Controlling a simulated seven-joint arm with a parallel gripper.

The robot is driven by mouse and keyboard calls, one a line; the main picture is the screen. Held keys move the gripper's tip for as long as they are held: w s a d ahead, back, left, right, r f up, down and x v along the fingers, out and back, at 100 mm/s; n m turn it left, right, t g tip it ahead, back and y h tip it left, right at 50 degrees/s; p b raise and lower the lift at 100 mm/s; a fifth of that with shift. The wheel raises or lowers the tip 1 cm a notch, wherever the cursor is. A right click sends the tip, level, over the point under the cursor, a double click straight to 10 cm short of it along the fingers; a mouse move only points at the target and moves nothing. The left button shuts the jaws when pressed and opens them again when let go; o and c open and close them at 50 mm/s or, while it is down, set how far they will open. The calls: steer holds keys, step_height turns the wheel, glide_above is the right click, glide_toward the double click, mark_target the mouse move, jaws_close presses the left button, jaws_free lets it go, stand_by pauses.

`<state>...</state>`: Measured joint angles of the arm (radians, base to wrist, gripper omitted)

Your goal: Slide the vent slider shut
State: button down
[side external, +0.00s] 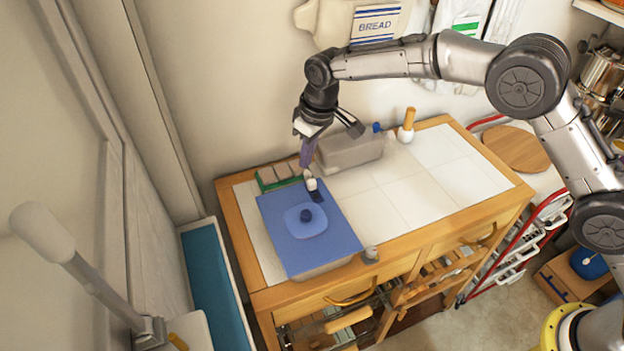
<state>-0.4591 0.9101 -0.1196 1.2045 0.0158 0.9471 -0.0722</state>
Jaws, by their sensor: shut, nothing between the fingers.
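A blue lid (290,248) covers a container on the left part of the wooden cart. Near the lid's far right corner is a small dark strip with a pale tab, which looks like the vent slider (316,196). How far the slider stands open is too small to tell. My gripper (307,160) is shut and empty, pointing down just above and behind that tab. Whether it touches the tab cannot be told.
A grey bin (350,150) stands close behind and right of my gripper. A green-edged tray (278,177) with several blocks lies behind the lid. A small grey object (371,254) is at the cart's front edge. The tiled top (430,190) to the right is mostly clear.

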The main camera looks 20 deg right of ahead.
mark_target(311, 179)
stand_by(0.4)
steer(key=shift+s+d, duration=0.1)
steer(key=shift+s, duration=0.35)
steer(key=shift+f, duration=0.2)
steer(key=shift+f, duration=1.4)
steer(key=shift+s, duration=1.3)
steer(key=shift+w, duration=0.4)
steer(key=shift+r, duration=0.1)
